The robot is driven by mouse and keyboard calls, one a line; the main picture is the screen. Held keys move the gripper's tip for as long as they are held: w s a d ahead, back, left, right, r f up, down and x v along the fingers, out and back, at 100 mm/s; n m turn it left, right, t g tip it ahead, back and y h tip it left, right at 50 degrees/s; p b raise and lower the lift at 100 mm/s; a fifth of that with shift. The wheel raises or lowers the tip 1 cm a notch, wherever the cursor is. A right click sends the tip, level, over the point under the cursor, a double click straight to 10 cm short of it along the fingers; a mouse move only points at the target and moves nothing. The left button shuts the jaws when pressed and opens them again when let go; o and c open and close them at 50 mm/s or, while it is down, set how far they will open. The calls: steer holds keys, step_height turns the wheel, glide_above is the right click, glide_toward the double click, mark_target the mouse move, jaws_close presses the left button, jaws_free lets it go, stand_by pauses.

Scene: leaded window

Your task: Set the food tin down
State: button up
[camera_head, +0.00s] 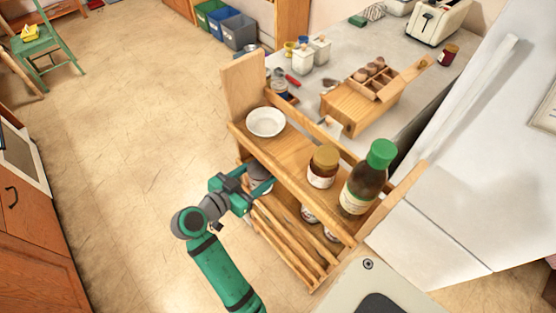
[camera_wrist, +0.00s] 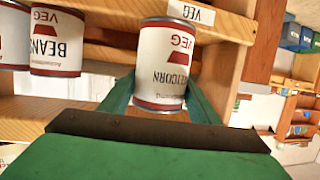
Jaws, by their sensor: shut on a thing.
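My gripper (camera_head: 254,182) reaches into the left end of the wooden rack's lower tier in the head view. It is shut on a food tin (camera_head: 262,187), mostly hidden there by the fingers and the upper shelf. In the wrist view, which is upside down, the tin (camera_wrist: 163,68) is white and red, marked VEG and sweetcorn, between my green fingers (camera_wrist: 160,95). It looks upright, close to a shelf edge with a VEG label (camera_wrist: 191,13). I cannot tell whether its base touches the shelf.
A BEANS tin (camera_wrist: 56,42) and another tin stand beside the held one, with a gap between. On the rack's upper shelf are a white bowl (camera_head: 266,122), a brown jar (camera_head: 323,167) and a green-capped bottle (camera_head: 366,180). Wooden rails and end panels bound the tier.

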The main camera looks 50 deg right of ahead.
mark_target(252, 178)
steer(key=d, duration=0.7)
steer(key=shift+d+r, duration=0.1)
steer(key=shift+d, duration=0.25)
steer(key=shift+d+f, duration=0.1)
steer(key=shift+f, duration=0.7)
steer(key=shift+f, duration=0.1)
steer(key=o, duration=1.4)
steer(key=shift+w, duration=0.1)
steer(key=shift+o, duration=0.2)
steer(key=shift+w, duration=0.1)
steer(key=shift+a, duration=0.2)
steer(key=v, duration=1.1)
steer(key=shift+a+r, duration=0.25)
steer(key=shift+a, duration=0.05)
